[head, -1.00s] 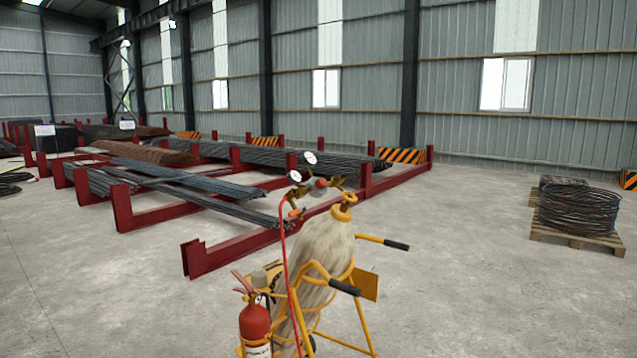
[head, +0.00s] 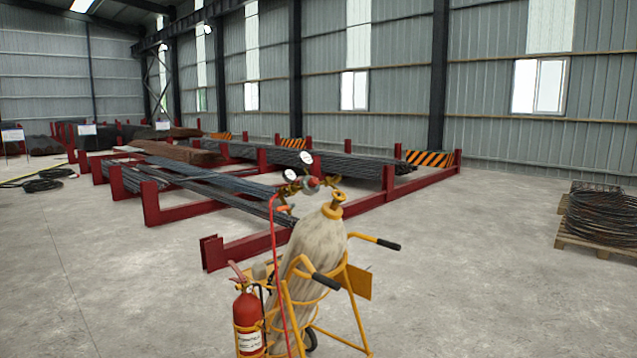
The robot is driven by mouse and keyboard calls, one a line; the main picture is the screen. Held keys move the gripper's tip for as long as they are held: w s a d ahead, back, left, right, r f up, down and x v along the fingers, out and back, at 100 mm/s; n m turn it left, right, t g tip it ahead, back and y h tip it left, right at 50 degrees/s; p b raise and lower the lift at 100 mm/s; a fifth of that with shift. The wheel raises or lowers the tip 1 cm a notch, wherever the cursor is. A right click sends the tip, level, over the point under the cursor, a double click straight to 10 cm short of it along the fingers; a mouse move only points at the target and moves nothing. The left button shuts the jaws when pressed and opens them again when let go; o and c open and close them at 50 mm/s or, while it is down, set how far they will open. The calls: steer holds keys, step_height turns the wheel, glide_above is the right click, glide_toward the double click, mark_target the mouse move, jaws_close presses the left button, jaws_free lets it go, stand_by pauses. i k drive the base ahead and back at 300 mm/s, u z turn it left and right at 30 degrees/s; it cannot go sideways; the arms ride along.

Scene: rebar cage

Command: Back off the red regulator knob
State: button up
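The regulator (head: 300,183) sits on top of a tall, dirty white gas cylinder (head: 318,245), with two round white gauges (head: 298,166) at its upper left. A small red part at the regulator's front, which looks like the red knob (head: 312,182), faces me; its fine shape is too small to tell. A yellow valve collar (head: 335,205) tops the cylinder. The cylinder leans in a yellow trolley (head: 345,285) with black-gripped handles. A red hose (head: 273,260) hangs from the regulator. My gripper is not in view.
A red fire extinguisher (head: 248,322) is on the trolley's left side. Behind stand red steel racks (head: 225,250) with rebar bundles. A pallet of coiled wire (head: 600,218) is at the right edge. The concrete floor (head: 470,270) right of the trolley is clear.

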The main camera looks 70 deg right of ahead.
mark_target(313, 182)
steer(key=k, duration=1.9)
steer(key=z, duration=0.65)
steer(key=i, duration=1.05)
steer(key=u, duration=0.05)
